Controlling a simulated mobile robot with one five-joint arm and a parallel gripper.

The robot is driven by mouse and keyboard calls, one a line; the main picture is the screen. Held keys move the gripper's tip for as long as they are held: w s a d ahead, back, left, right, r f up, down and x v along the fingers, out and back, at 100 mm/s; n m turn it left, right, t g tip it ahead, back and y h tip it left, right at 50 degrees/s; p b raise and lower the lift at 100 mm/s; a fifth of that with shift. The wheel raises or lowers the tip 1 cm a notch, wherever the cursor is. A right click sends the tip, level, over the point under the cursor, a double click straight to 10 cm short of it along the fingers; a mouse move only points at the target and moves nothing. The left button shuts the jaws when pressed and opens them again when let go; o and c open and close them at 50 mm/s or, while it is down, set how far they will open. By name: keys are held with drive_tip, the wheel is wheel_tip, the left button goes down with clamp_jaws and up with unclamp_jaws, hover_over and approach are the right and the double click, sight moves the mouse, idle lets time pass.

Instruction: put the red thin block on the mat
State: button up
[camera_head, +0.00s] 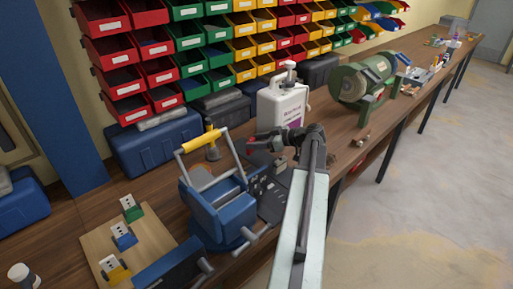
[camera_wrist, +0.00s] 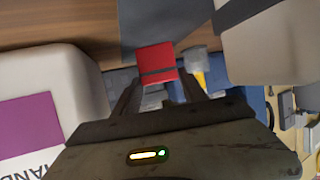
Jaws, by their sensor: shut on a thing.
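The red thin block (camera_wrist: 157,62) is held between the fingertips of my gripper (camera_wrist: 158,84) in the wrist view, with a dark band across it. In the head view my gripper (camera_head: 258,144) is over the bench, between the blue vise and the white jug, and a bit of the red block (camera_head: 250,141) shows at its tip. The dark grey mat (camera_head: 271,208) lies on the bench to the right of the vise, partly hidden by my arm, with small items on it. The block is apart from the mat.
A blue vise (camera_head: 213,203) with a yellow-gripped handle stands close to the left. A white jug (camera_head: 283,103) stands behind my gripper. A wooden board (camera_head: 100,243) bears socket pieces at lower left. A green grinder (camera_head: 362,83) is to the right.

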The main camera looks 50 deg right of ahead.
drive_tip(key=shift+f, duration=0.1)
drive_tip(key=o, duration=1.4)
drive_tip(key=shift+s+r, duration=0.15)
drive_tip(key=shift+r, duration=0.3)
drive_tip(key=p+v, duration=0.4)
drive_tip(key=v, duration=0.7)
drive_tip(key=shift+s+d+p, duration=0.15)
drive_tip(key=shift+s+p, duration=0.15)
drive_tip(key=shift+p, duration=0.05)
